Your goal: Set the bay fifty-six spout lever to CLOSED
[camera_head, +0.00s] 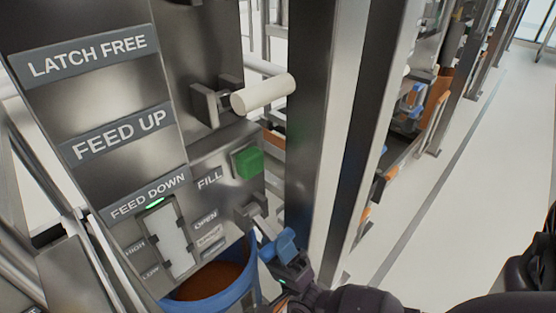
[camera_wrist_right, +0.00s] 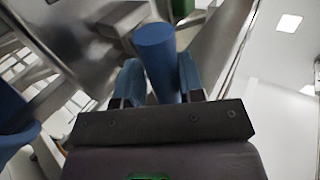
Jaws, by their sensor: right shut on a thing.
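The spout lever has a blue cylindrical handle (camera_head: 287,239) on a grey metal mount (camera_head: 256,212), low on the panel's right side beside an OPEN label (camera_head: 206,220). A second small label (camera_head: 210,238) below OPEN is too small to read surely. My right gripper (camera_head: 276,248) is shut on the blue handle. In the right wrist view the handle (camera_wrist_right: 156,50) stands between the two blue fingers (camera_wrist_right: 158,82). The gripper hides part of the handle in the head view. No bay number is legible. My left gripper is not in view.
A blue bin (camera_head: 222,294) with brown contents stands below the panel. Above are a green FILL button (camera_head: 248,162) and a cream cylindrical handle (camera_head: 263,94). A metal post (camera_head: 312,130) rises close to my right gripper. An open aisle floor (camera_head: 470,190) lies right.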

